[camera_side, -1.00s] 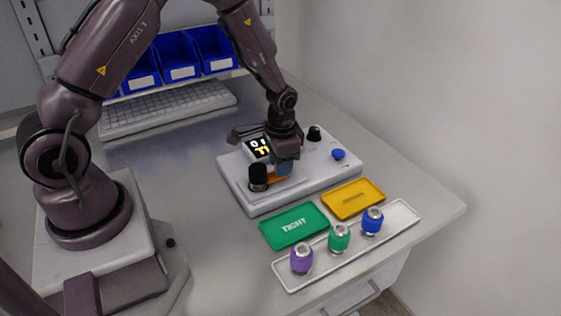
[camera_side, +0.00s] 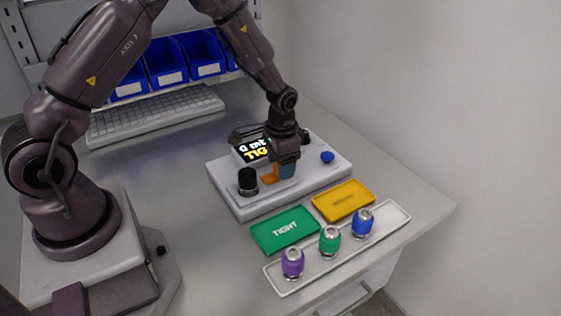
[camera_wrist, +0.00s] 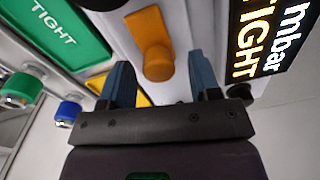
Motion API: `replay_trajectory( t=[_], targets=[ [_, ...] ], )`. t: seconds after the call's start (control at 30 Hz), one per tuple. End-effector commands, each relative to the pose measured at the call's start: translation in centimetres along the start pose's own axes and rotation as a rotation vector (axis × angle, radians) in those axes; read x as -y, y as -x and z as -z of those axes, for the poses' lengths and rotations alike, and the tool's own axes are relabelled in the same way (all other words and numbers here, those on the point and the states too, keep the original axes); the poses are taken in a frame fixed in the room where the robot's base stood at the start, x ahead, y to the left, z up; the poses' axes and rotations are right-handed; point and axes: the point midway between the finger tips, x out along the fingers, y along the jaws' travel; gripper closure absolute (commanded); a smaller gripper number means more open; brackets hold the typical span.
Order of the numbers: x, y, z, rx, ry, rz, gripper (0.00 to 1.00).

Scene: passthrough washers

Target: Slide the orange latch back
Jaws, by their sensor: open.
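The orange latch (camera_side: 270,174) is on the white test box (camera_side: 240,205), beside a black round part (camera_side: 248,181). In the wrist view the latch (camera_wrist: 154,44) has a rounded knob standing on a flat orange strip. My gripper (camera_side: 288,170) is low over the box, just right of the latch in the side view. In the wrist view my gripper (camera_wrist: 160,62) is open, with a blue finger on each side of the latch knob and gaps between. Part of the latch is hidden behind the fingers in the side view.
A lit display (camera_side: 256,151) reading TIGHT and a blue button (camera_side: 327,157) are on the box. A green TIGHT tray (camera_side: 262,243) and a yellow tray (camera_side: 361,194) lie in front. A white tray (camera_side: 283,284) holds purple, green and blue washer pieces.

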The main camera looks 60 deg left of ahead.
Motion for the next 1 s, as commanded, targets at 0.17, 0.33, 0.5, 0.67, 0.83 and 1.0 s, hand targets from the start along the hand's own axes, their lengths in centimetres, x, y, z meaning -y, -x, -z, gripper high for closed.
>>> replay_trajectory(
  t=[0.17, 0.33, 0.5, 0.67, 0.83, 1.0],
  targets=[
    [0.0, 1.2, 0.1, -0.002, 0.001, 0.001, 0.43],
    [0.1, 4.5, 0.1, -0.006, 0.001, 0.002, 0.43],
    [0.0, 8.4, 0.1, -0.006, 0.0, 0.002, 0.43],
    [0.0, 11.2, 0.1, -0.004, 0.0, 0.001, 0.43],
    [0.0, 12.7, 0.0, -0.002, -0.001, 0.0, 0.43],
    [0.0, 13.0, 0.0, -0.001, -0.001, 0.0, 0.43]
  ],
)
